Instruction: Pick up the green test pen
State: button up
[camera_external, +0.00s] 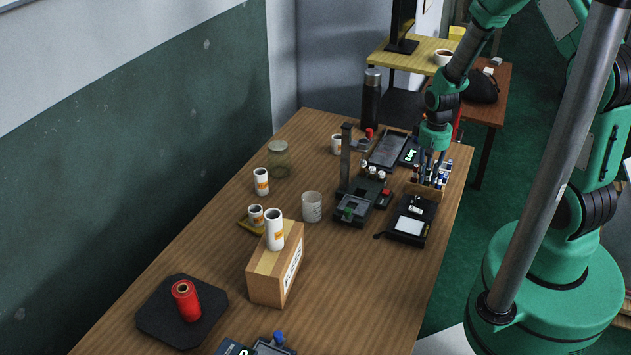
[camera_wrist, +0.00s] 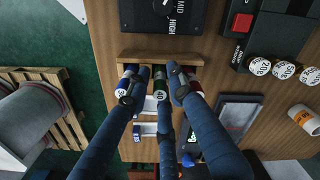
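A wooden pen holder (camera_external: 424,191) stands at the right side of the long table, with several pens and markers upright in it. In the wrist view I look down on the holder (camera_wrist: 135,56). A dark pen with a white and greenish cap (camera_wrist: 160,88) stands in its middle and seems to be the green test pen; its colour is hard to tell. My gripper (camera_wrist: 158,70) has its dark blue fingers reaching down around this pen, with a gap between the tips. In the external view my gripper (camera_external: 430,165) is directly over the holder, its tips among the pens.
A blue-and-white marker (camera_wrist: 128,88) and a red-topped one (camera_wrist: 188,80) stand close on either side. A black device with a light panel (camera_external: 411,222) is in front of the holder. A black stand (camera_external: 347,170) and a dark tray (camera_external: 388,149) are nearby.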

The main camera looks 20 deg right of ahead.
grip_shut()
jog(key=shift+r+p, duration=1)
jog(key=shift+r, duration=4)
